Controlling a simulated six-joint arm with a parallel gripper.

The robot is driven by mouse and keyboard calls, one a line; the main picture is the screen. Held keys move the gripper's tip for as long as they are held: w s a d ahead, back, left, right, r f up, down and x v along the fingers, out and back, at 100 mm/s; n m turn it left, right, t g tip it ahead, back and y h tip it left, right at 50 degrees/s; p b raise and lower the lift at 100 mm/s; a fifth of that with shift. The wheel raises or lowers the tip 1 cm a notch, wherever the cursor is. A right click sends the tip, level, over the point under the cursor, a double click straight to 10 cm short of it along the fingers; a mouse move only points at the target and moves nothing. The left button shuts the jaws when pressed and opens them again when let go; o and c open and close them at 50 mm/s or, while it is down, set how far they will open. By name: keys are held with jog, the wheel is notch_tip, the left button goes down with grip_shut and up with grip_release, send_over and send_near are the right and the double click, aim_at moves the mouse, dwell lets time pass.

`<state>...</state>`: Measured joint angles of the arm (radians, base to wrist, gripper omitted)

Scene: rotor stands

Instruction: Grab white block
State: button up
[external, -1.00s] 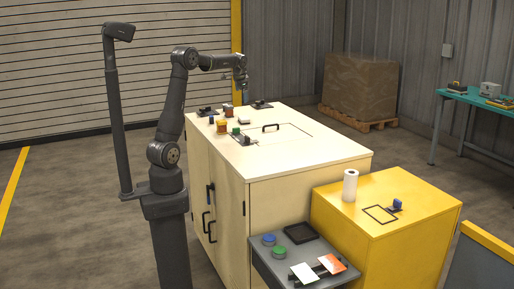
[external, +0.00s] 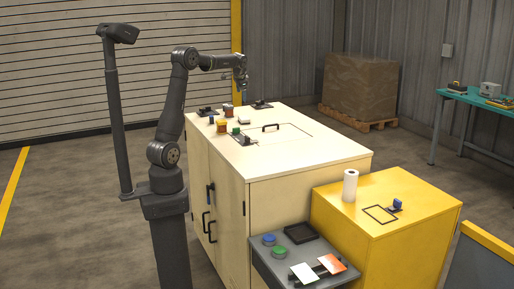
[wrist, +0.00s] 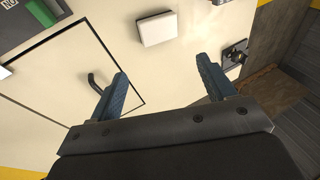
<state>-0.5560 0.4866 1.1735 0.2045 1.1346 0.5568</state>
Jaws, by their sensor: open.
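The white block (wrist: 157,28) lies flat on the cream cabinet top in the wrist view, at the top centre, ahead of my gripper's fingers. It also shows in the external view (external: 244,122) as a small pale block near the back half of the top. My gripper (wrist: 162,86) is open, with two blue fingers spread apart and nothing between them. In the external view my gripper (external: 241,86) hangs above the cabinet top, over the area of the block and apart from it.
The cream cabinet top (external: 300,153) has a black handle (external: 271,126) inside a thin outlined panel. Orange-and-white items (external: 222,125), a green block (external: 236,131) and dark stands (external: 262,104) are around the block. A yellow cabinet (external: 420,205) stands to the right.

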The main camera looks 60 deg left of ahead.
jog(key=m, duration=0.4)
jog(key=m+g, duration=0.2)
jog(key=m, duration=1.3)
send_over(244, 117)
jog(key=s+d, duration=0.1)
jog(key=d, duration=0.1)
jog(key=shift+h, duration=0.3)
notch_tip(244, 117, down, 11)
jog(key=shift+r, duration=0.1)
jog(key=shift+w+d+x, duration=0.15)
jog(key=shift+x, duration=1.15)
jog(key=shift+w+d+x, duration=0.1)
jog(key=shift+d+x, duration=0.05)
jog(key=shift+x, duration=1.2)
jog(key=c, duration=1.1)
jog(key=shift+r, duration=0.1)
